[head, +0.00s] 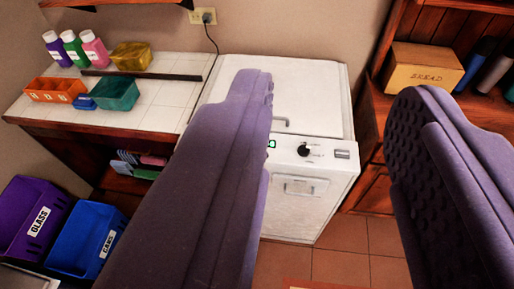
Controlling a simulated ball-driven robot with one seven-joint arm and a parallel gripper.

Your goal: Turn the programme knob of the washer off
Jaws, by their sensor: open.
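The white washer (325,102) stands in the middle of the head view, with its front panel facing me. Its black programme knob (304,150) sits on the upper front panel, between a small green display (271,143) and a grey button (342,154). The knob's exact setting is too small to read. My gripper (330,105) is open and empty, its two purple fingers spread wide. The left finger covers the washer's left part and part of the display's surroundings. The right finger is right of the washer. The knob shows between the fingers, apart from both.
A tiled counter (150,92) at left holds bottles and small bins. Purple (35,215) and blue (88,238) bins stand at lower left. A wooden shelf at right holds a bread box (423,68). Tiled floor (345,265) lies clear before the washer.

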